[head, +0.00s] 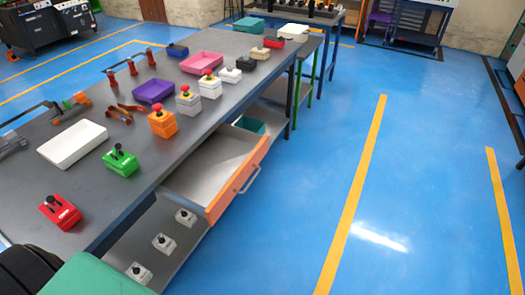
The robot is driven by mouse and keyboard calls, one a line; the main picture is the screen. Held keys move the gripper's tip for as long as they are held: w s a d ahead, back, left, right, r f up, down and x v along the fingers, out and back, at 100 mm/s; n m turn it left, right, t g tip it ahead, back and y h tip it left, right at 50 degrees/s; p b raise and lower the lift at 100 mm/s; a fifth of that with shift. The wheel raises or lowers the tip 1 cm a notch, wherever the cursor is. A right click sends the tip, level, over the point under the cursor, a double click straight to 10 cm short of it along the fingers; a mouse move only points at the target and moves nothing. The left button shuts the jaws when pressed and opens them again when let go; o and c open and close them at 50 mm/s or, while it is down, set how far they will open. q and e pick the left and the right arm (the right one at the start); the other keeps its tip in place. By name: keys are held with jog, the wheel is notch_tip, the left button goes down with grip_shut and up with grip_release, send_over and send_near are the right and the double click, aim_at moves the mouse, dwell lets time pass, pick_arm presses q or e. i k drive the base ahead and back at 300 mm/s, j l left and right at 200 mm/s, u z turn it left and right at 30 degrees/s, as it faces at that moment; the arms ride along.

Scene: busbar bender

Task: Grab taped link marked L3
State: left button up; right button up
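I cannot make out a taped link marked L3 in the head view. No label on the bench is large enough to read. Neither of my grippers shows clearly in this view. A grey workbench (100,178) runs from the lower left to the upper middle. An orange-fronted drawer (238,183) under its edge is pulled open, and the visible part of its pale floor looks bare. A teal item (250,124) sits at the drawer's far end.
The bench holds a white tray (72,142), purple tray (153,91), pink tray (201,64), red block (60,212), green block (120,161) and orange button box (162,122). Small boxes (164,243) stand on the lower shelf. Blue floor (325,150) at right is clear.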

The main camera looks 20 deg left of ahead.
aim_at(107, 113)
jog(key=u, duration=1.8)
jog(key=i+l, duration=0.15)
jog(key=l, duration=0.35)
jog(key=i+l+u, duration=0.1)
jog(key=l, duration=0.4)
jog(key=i+l, duration=0.15)
jog(key=l, duration=0.4)
jog(key=i+l+u, duration=0.1)
jog(key=l, duration=0.4)
jog(key=i+l, duration=0.1)
jog(key=l, duration=0.45)
jog(key=i+l+u, duration=0.1)
jog(key=l, duration=0.4)
